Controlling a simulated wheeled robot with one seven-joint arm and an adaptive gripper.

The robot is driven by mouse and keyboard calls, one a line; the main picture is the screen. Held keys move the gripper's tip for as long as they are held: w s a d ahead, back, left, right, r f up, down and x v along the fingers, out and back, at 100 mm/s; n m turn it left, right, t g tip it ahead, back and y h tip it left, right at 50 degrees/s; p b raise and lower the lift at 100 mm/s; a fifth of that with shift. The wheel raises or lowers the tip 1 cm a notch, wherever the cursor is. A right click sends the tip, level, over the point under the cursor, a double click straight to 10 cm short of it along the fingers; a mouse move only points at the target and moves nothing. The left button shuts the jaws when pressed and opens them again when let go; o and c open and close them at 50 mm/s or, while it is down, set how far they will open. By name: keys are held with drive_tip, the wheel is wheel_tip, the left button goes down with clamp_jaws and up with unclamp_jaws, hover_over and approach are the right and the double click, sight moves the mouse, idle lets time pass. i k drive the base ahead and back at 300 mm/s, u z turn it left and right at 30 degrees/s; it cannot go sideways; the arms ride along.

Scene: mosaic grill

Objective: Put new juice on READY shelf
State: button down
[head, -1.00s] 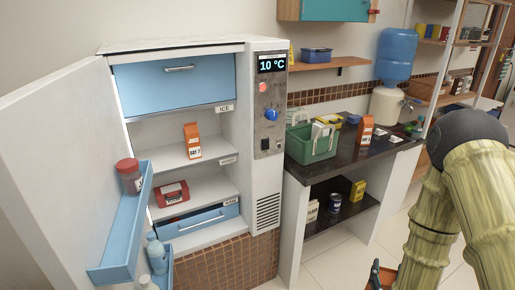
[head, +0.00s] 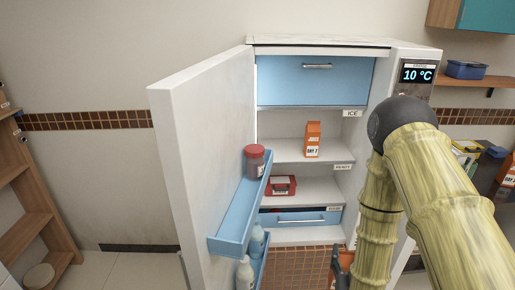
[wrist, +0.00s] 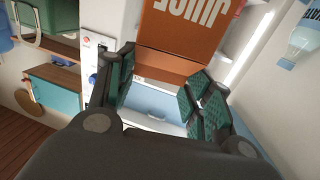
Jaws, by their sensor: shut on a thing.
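My gripper (head: 338,268) is low in front of the fridge, at the bottom of the head view. It is shut on an orange juice carton (wrist: 185,30), whose lettering appears upside down in the wrist view. In the head view only a sliver of this carton (head: 346,260) shows beside my arm. Another orange carton marked DAY 7 (head: 312,140) stands upright on the fridge shelf (head: 285,152) with the READY label (head: 343,167) at its right edge. A third orange carton (head: 508,170) stands on the counter at the far right, partly cut off.
The fridge door (head: 200,150) is open to the left. Its blue rack (head: 232,222) holds a red-lidded jar (head: 255,160) and bottles. A red box (head: 283,185) lies on the lower shelf. The READY shelf has free room left of its carton.

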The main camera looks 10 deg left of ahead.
sight(282, 153)
drive_tip(key=u, duration=0.4)
drive_tip(key=i, duration=1)
drive_tip(key=z, duration=0.05)
